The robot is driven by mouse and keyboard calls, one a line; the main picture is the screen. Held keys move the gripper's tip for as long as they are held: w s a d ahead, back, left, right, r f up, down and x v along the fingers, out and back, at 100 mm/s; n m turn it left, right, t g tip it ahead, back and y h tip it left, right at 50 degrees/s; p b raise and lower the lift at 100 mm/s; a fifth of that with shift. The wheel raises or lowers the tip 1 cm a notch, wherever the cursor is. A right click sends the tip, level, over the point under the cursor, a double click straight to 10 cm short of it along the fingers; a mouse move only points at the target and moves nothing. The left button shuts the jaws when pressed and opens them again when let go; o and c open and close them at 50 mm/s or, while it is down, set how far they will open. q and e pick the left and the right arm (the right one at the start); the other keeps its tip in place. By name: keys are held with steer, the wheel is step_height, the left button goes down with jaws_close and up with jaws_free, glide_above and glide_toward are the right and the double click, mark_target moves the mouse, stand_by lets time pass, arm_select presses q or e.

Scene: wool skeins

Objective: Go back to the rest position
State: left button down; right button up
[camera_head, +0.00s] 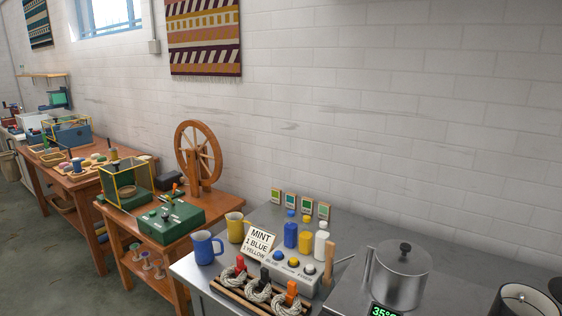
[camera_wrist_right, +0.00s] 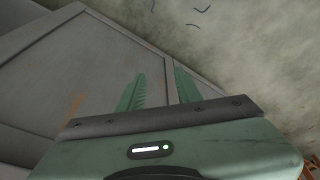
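My right gripper (camera_wrist_right: 160,88) shows in the right wrist view. Its two green fingers stand apart with nothing between them. Behind the fingers are grey flat panels, and a mottled floor fills the upper right. Neither of my grippers shows in the head view, and my left gripper is in no view.
A metal table holds a blue mug (camera_head: 204,247), a yellow mug (camera_head: 235,227), a sign (camera_head: 259,240), dye bottles (camera_head: 305,236), wool skeins (camera_head: 257,290) on a rack and a lidded steel pot (camera_head: 399,277). A spinning wheel (camera_head: 187,152) and green box (camera_head: 172,222) stand on a wooden table to the left.

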steer(key=s+f+g, duration=0.1)
steer(key=s+f, duration=0.2)
steer(key=f, duration=0.8)
steer(key=s+f, duration=0.4)
steer(key=f, duration=0.6)
steer(key=s+d+f+g, duration=0.1)
steer(key=s+d+f, duration=0.2)
steer(key=s+f, duration=0.7)
steer(key=s, duration=0.3)
steer(key=shift+d+f, duration=0.15)
